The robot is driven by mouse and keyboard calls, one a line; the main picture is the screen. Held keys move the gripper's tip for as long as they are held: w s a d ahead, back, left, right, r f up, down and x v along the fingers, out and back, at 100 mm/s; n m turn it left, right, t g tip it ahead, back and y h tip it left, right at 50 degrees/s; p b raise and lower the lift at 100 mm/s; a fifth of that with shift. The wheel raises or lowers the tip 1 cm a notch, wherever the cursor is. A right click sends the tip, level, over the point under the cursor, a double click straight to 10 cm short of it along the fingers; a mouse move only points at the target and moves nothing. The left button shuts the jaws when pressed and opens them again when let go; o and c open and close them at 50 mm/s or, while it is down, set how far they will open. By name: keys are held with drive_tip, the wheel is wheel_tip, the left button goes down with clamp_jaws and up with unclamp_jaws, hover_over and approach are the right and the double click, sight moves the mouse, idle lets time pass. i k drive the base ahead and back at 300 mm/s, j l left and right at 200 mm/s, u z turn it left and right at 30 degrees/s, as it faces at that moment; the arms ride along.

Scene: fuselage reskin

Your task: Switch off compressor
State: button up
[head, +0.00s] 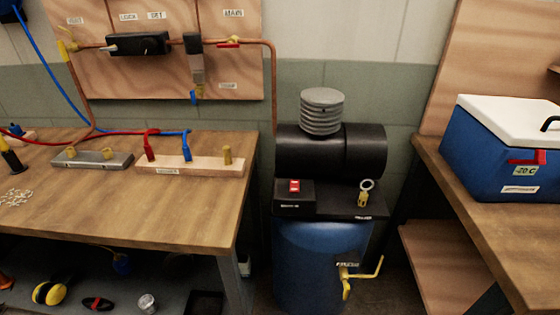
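The compressor stands on the floor between two benches in the head view. It has a blue tank (318,255), a black motor cylinder (312,151) and a grey ribbed cap (322,110) on top. A black switch box (293,199) sits on its front left, with a small red switch (294,186) on its upper face. I cannot tell the switch's position. A brass piece with a pull ring (365,191) is at its right. A yellow valve (350,277) is low on the tank. My gripper is not in view.
A wooden bench (205,205) with hose fittings is at left. A piping board (150,80) hangs behind it. A blue cooler (500,160) with a white lid stands on the right bench (520,235). The compressor's upper front appears unobstructed.

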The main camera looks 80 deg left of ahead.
sight(294, 184)
drive_tip(key=u, duration=2.15)
drive_tip(key=i+j+z, duration=0.25)
drive_tip(key=i+j, duration=0.45)
drive_tip(key=j, duration=0.15)
